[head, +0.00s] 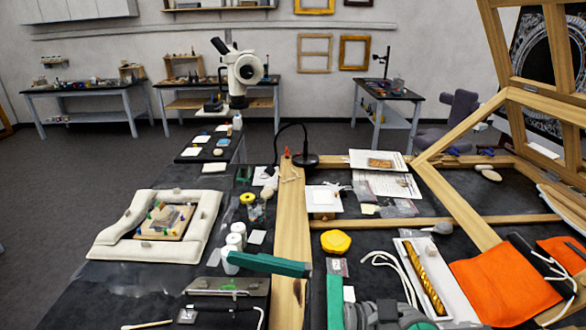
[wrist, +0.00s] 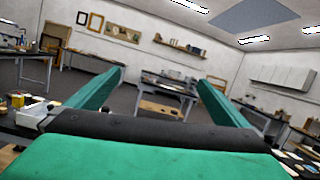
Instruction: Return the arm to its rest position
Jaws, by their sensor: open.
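My gripper (wrist: 160,78) shows in the wrist view with its two green fingers spread apart. Nothing is between them. The wrist camera looks out level across the room, toward far benches and the walls. In the head view, the green finger parts of my gripper (head: 288,280) are low in the picture, in front of the near bench. My grey arm shows at the bottom edge, right of the green parts. How high the fingers are above the bench is hard to tell.
A gilded wood fragment (head: 424,278) lies on a white tray, beside an orange cloth (head: 506,283). A yellow object (head: 336,242) and white jars (head: 236,240) are near the fingers. A wooden frame (head: 463,207) rises at right. A padded white tray (head: 107,239) lies at left.

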